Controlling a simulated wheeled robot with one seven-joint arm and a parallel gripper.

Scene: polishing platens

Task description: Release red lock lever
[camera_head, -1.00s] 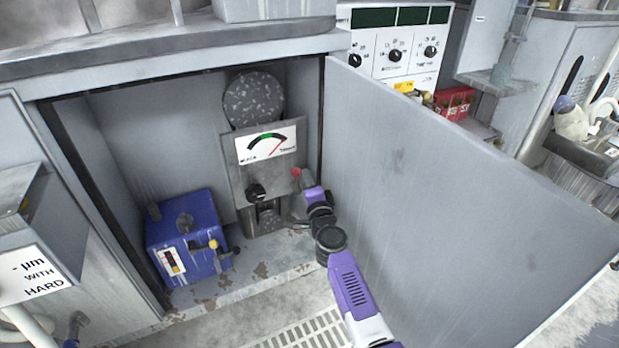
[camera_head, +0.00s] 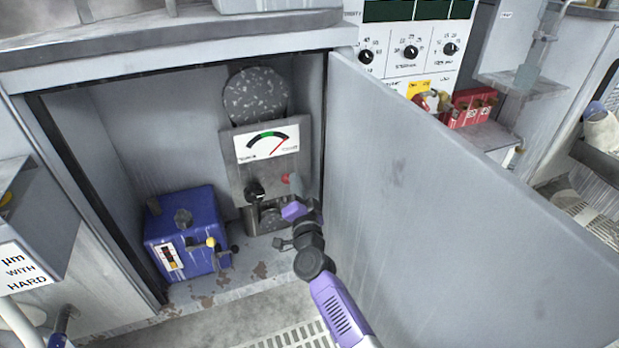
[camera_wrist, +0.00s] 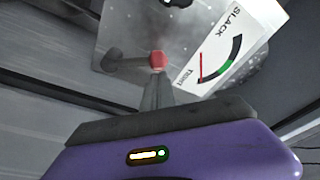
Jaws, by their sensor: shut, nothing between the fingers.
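The red lock lever shows as a red knob (camera_head: 286,178) on the grey gauge panel inside the open cabinet, below the right end of the tension gauge (camera_head: 267,143). In the wrist view its red tip (camera_wrist: 157,60) has a grey arm running left to a round pivot. My gripper (camera_wrist: 157,80) is shut and empty. Its fingertips are right at the red tip and overlap its near edge; I cannot tell if they touch. In the head view my gripper (camera_head: 295,186) is just right of the knob. The gauge needle points to the TIGHT end.
A black knob (camera_head: 254,192) sits left of the lever. A blue box (camera_head: 187,240) with a yellow-tipped handle stands at the cabinet's left. The open door (camera_head: 450,200) stands close to my arm on the right. A speckled disc (camera_head: 255,95) is above the panel.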

